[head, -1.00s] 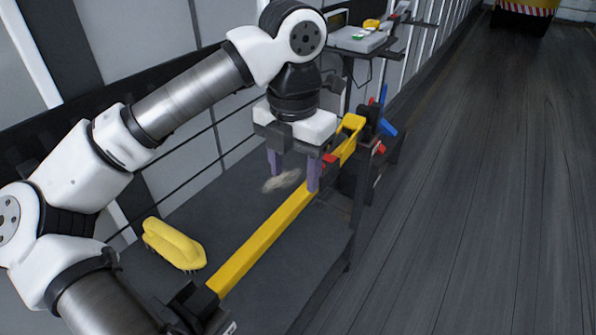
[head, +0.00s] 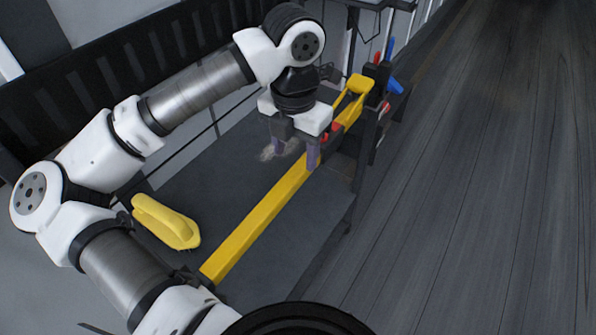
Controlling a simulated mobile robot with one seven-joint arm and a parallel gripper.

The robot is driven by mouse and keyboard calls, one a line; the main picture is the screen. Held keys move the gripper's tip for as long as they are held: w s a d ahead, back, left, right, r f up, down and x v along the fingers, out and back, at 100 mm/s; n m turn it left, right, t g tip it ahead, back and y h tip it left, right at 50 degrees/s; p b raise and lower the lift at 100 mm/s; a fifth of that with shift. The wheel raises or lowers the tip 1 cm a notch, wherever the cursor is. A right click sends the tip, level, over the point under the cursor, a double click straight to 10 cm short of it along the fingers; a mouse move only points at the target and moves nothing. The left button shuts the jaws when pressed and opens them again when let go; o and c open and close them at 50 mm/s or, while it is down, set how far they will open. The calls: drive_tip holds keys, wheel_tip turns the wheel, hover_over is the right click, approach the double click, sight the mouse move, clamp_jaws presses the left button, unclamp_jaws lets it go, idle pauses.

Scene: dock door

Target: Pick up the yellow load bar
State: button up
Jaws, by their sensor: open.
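The yellow load bar (head: 262,219) is a long square bar lying diagonally across the dark grey shelf top, from the lower middle to the upper right. A yellow lever part with red and black pieces shows at its far end. My gripper (head: 297,160) points down over the far half of the bar. Its two purplish fingers are apart. The right finger overlaps the bar in the picture, and the left finger is to the left of the bar. I cannot tell whether either finger touches it.
A yellow brush (head: 166,222) lies on the dark bench (head: 225,190) left of the bar. A greyish crumpled thing (head: 270,151) is behind my left finger. Blue- and red-handled tools (head: 391,84) stand at the bench's far end. The dark floor (head: 470,200) on the right is clear.

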sight(298, 170)
drive_tip(key=f, duration=0.5)
drive_tip(key=shift+d+f+p, duration=0.1)
drive_tip(key=shift+d+p, duration=0.15)
drive_tip(key=shift+p, duration=0.1)
clamp_jaws()
